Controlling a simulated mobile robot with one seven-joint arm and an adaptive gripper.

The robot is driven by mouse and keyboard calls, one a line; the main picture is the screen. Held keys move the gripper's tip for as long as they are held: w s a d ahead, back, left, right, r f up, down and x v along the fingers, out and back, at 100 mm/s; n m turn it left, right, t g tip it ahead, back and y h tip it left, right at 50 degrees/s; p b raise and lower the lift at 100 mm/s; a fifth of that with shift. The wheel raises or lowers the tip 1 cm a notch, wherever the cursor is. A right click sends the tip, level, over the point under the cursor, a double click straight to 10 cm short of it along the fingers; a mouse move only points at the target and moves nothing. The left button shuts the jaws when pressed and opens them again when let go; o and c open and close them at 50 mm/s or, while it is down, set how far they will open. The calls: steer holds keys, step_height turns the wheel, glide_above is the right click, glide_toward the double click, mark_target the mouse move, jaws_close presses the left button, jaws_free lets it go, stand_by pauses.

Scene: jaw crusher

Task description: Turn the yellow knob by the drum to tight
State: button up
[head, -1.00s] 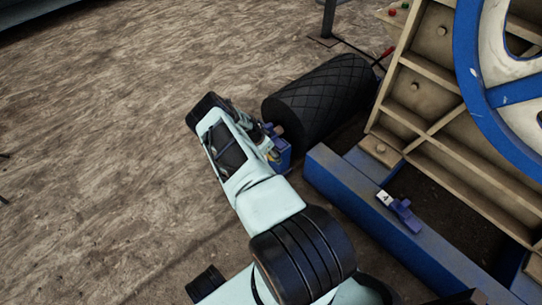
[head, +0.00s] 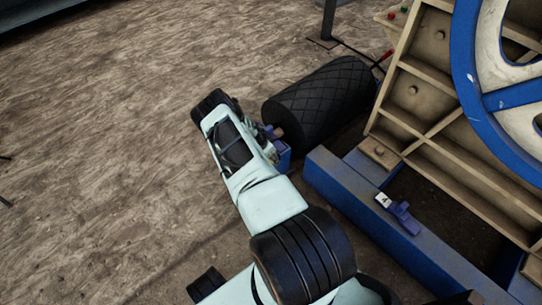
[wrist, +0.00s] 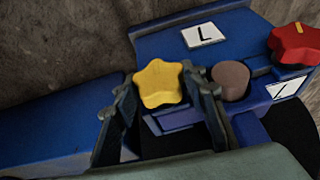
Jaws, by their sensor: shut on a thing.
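The yellow knob (wrist: 160,83), star-shaped, shows in the wrist view in front of a blue block (wrist: 235,35). My gripper (wrist: 162,92) has one finger on each side of the knob and is shut on it. In the head view my gripper (head: 270,145) is at the near left end of the black drum (head: 318,100); the knob is hidden there behind my arm. I cannot read a tight mark or the knob's angle.
A red star knob (wrist: 296,43) with a yellow mark and a brownish round shaft end (wrist: 231,80) are right of the yellow knob. A blue beam (head: 385,220) and the crusher's ribbed frame (head: 430,120) stand to the right. Open dirt floor (head: 110,120) lies left.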

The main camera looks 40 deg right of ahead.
steer(key=shift+s+r+m+t+p, duration=0.15)
steer(key=shift+m+t+p, duration=0.25)
steer(key=shift+t+p, duration=1.3)
steer(key=shift+t, duration=0.6)
steer(key=o, duration=1.2)
steer(key=shift+f, duration=0.2)
steer(key=shift+c, duration=0.2)
steer(key=v, duration=1.2)
steer(key=shift+s, duration=0.15)
steer(key=shift+f, duration=0.1)
